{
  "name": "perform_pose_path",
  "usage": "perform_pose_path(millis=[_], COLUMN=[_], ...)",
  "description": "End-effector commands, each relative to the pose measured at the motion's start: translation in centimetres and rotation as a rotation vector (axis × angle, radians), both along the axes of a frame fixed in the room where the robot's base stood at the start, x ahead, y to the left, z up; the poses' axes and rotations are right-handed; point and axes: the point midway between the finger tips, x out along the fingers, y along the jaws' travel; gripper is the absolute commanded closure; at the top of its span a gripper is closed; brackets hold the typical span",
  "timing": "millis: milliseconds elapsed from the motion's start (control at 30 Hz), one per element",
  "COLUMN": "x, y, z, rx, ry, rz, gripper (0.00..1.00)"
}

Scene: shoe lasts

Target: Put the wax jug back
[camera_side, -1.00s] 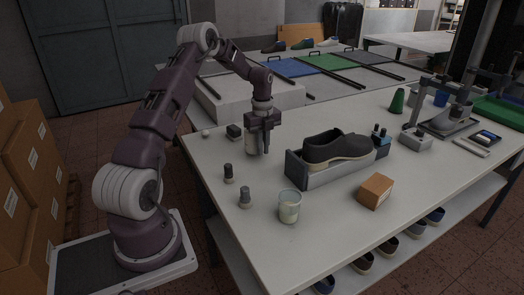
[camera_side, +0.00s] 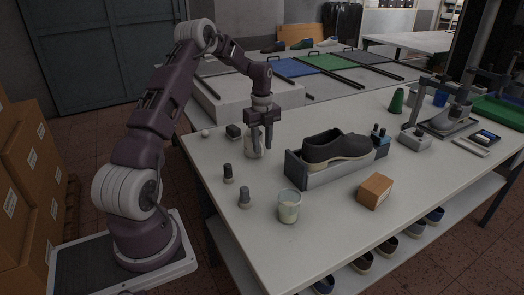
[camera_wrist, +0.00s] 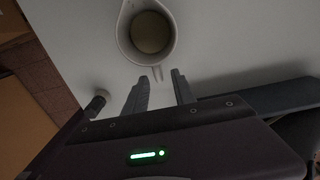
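The wax jug (camera_wrist: 126,40) is a pale, open-topped jug with a dull tan content inside. It stands upright on the grey table, and its handle points toward my fingers in the wrist view. In the side view the jug (camera_side: 249,148) is partly hidden behind my gripper. My gripper (camera_side: 263,152) points down just in front of it. In the wrist view my gripper (camera_wrist: 160,78) has its two fingers apart with nothing held between them; the handle's end lies near the gap between the fingertips. Whether a finger touches the handle I cannot tell.
A dark shoe (camera_side: 337,147) sits in a grey tray (camera_side: 330,177) to the right, with a cardboard box (camera_side: 375,191) in front.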

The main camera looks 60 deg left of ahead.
Motion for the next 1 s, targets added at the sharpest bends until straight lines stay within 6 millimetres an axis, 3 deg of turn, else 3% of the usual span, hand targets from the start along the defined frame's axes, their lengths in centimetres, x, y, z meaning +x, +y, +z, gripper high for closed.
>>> perform_pose_path(millis=[200, 467, 567, 667, 767, 833, 900, 1000], x=[0.1, 0.1, 0.1, -1.8, -6.1, -10.4, -14.9, -20.3], y=[0.1, -0.8, -5.1, -12.3, -19.5, -24.1, -27.5, -30.6], z=[6.1, 10.1, 14.0, 19.2, 23.2, 24.7, 25.1, 24.1], rx=[0.003, 0.009, 0.048, 0.088, 0.076, 0.024, -0.065, -0.212], ry=[-0.004, -0.005, -0.037, -0.111, -0.220, -0.301, -0.364, -0.402], rz=[0.002, 0.018, 0.131, 0.354, 0.629, 0.838, 1.044, 1.287], gripper=[0.68, 0.68, 0.68, 0.68, 0.68, 0.68, 0.68, 0.68])
